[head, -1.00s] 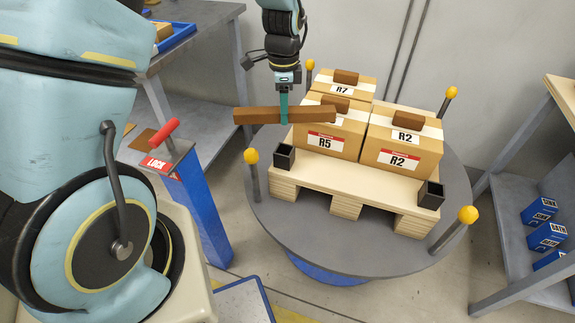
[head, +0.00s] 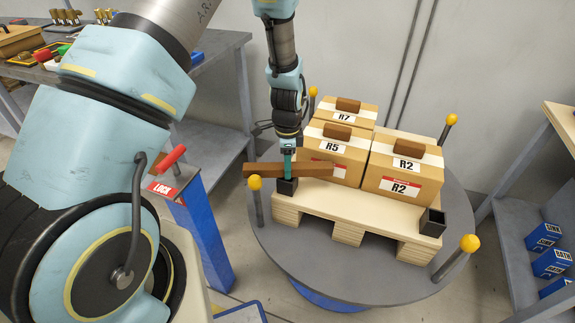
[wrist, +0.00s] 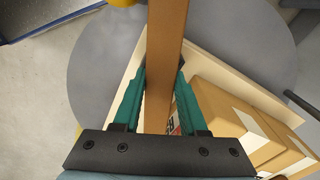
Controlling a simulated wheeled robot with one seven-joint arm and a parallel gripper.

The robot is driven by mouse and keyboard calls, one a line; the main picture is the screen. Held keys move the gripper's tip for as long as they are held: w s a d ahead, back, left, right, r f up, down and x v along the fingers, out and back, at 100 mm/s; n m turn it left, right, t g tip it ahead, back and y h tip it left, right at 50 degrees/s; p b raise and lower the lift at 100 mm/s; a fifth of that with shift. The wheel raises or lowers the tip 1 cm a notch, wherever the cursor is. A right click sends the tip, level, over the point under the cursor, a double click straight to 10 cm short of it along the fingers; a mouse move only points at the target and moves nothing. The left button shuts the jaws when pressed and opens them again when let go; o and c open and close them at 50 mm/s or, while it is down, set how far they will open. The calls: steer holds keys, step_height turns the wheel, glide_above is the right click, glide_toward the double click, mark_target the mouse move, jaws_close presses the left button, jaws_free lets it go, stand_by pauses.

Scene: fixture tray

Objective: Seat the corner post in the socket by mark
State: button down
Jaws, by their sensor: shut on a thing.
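The corner post is a long brown square bar (head: 262,170), lying level across my gripper (head: 288,163). My gripper is shut on it near its middle; the wrist view shows the bar (wrist: 166,45) between both green fingers (wrist: 160,95). A black square socket (head: 287,187) is at the pallet's front left corner, just below the bar and fingertips in the head view. I cannot tell whether they touch. A second black socket (head: 432,222) is at the front right corner and appears empty. No mark on either socket can be made out.
The pallet (head: 345,213) carries cartons labelled R5 (head: 322,160), R7 (head: 352,113) and R2 (head: 397,180), close behind the bar. It sits on a grey round turntable (head: 380,275) with yellow-topped posts (head: 469,243). A red-handled LOCK stand (head: 200,215) is left.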

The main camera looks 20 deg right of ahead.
steer(key=shift+f, duration=0.1)
steer(key=shift+f+b, duration=0.35)
steer(key=shift+f, duration=0.05)
steer(key=shift+c, duration=2.2)
jaws_free()
steer(key=shift+r, duration=0.15)
